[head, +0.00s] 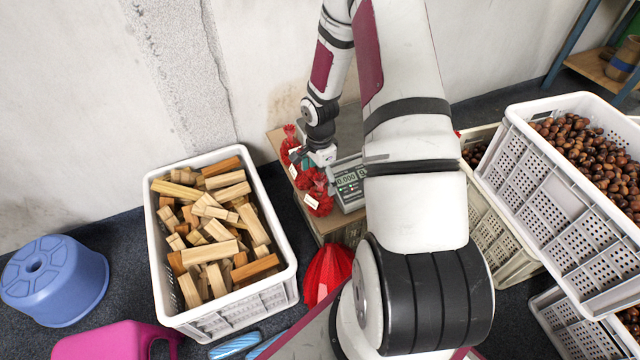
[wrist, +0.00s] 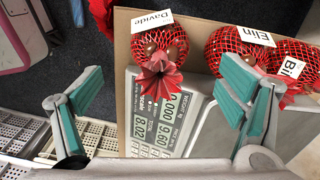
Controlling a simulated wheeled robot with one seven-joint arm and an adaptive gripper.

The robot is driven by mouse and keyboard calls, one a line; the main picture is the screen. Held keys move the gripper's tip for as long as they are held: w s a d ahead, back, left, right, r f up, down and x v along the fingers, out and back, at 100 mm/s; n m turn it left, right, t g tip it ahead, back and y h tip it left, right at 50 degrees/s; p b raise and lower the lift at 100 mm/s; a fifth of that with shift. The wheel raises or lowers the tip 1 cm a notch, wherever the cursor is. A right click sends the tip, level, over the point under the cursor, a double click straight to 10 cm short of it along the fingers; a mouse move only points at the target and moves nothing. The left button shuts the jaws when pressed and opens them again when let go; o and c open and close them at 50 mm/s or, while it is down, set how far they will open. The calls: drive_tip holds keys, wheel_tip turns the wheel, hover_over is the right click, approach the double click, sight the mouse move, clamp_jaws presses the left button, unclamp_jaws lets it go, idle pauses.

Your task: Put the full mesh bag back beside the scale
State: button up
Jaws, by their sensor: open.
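Three filled red mesh bags with white name tags stand in a row on the brown tabletop beside the scale. The bag tagged "Davide" (wrist: 172,40) is at the near end, also in the head view (head: 318,201); its gathered red top overlaps the display's edge in the wrist view. The "Elin" bag (wrist: 225,48) and a partly cut-off "Bi…" bag (wrist: 296,58) follow. The scale (head: 350,188) shows 0.000; its display panel (wrist: 157,125) fills the middle of the wrist view. My gripper (wrist: 160,72) is open, with its fingers either side of the Davide bag's top; it hangs above the bags (head: 320,158).
A white crate of wood blocks (head: 284,292) stands left of the table. Crates of chestnuts (head: 560,195) are stacked at right.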

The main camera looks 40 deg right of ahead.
wheel_tip(320, 180, up, 4)
drive_tip(key=shift+r+p, duration=0.2)
drive_tip(key=shift+p, duration=0.4)
drive_tip(key=s+a+r+n+h, duration=0.1)
drive_tip(key=s+a+r+n, duration=0.25)
drive_tip(key=r, duration=0.55)
drive_tip(key=s+a+r+n, duration=0.2)
drive_tip(key=a+r+n, duration=0.15)
drive_tip(key=r, duration=0.55)
drive_tip(key=s+a+r+n+h, duration=0.1)
drive_tip(key=s+a+r+n, duration=0.2)
drive_tip(key=r, duration=0.6)
drive_tip(key=s+a+r+n, duration=0.2)
drive_tip(key=s+a+n, duration=0.1)
drive_tip(key=s, duration=0.4)
drive_tip(key=s+a+r+n+y, duration=0.1)
drive_tip(key=s+a+r+n, duration=0.2)
drive_tip(key=s+a, duration=0.2)
drive_tip(key=s+a+r+n+y, duration=0.1)
drive_tip(key=s+a+r+n, duration=0.2)
drive_tip(key=s, duration=0.5)
drive_tip(key=shift+s+a+n, duration=0.4)
drive_tip(key=shift+a, duration=0.1)
wheel_tip(320, 180, up, 28)
drive_tip(key=t+p, duration=0.4)
drive_tip(key=p, duration=2.1)
drive_tip(key=shift+d+f+p, duration=0.25)
drive_tip(key=shift+d+p, duration=0.05)
